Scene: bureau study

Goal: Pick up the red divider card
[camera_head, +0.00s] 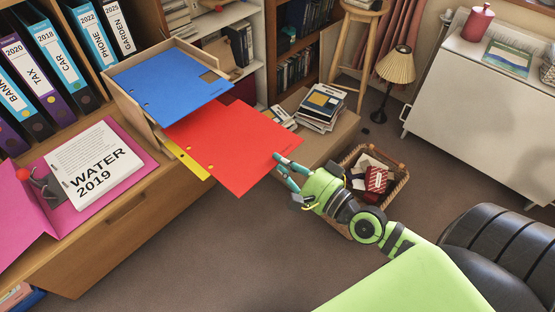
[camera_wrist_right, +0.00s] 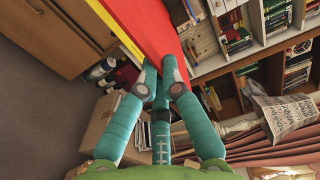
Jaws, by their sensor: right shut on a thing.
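The red divider card (camera_head: 238,147) is a flat sheet with punched holes, sticking out level between a blue card (camera_head: 172,80) above it and a yellow card (camera_head: 188,161) below. The far end of the red card is hidden under the blue card. My left gripper is not in view.
A wooden holder (camera_head: 133,113) stands on the bureau behind the cards. A pink folder with a "WATER 2019" stack (camera_head: 92,165) lies left. Labelled binders (camera_head: 60,60) fill the shelf. A basket (camera_head: 398,187) and a box with books (camera_head: 322,107) stand beyond my right gripper.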

